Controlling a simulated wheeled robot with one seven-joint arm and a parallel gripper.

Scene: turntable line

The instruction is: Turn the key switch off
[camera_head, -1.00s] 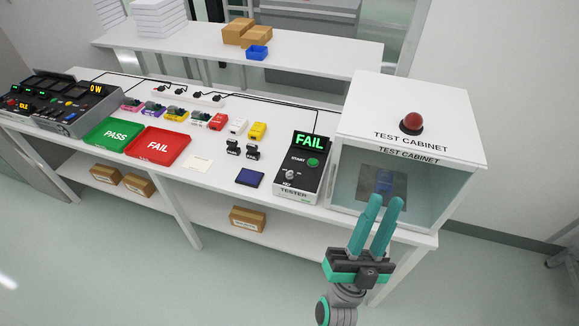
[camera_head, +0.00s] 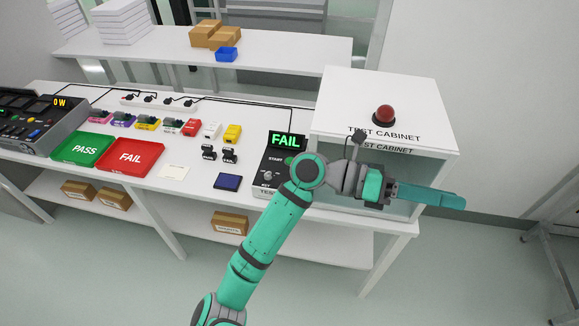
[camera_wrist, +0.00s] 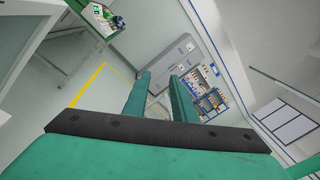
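The black tester (camera_head: 284,150) stands on the bench left of the test cabinet and its display reads FAIL in green. My arm covers the tester's right side and part of the START button. My gripper (camera_head: 455,201) points right, in front of the test cabinet's right side, away from the switch. In the wrist view its two fingers (camera_wrist: 160,92) stand apart with nothing between them.
The test cabinet (camera_head: 440,120) carries a red dome light (camera_head: 384,115). A dark blue pad (camera_head: 228,182), a green PASS tray (camera_head: 82,149) and a red FAIL tray (camera_head: 130,157) lie left of the tester. The wrist view shows open floor (camera_wrist: 112,100) and distant shelves.

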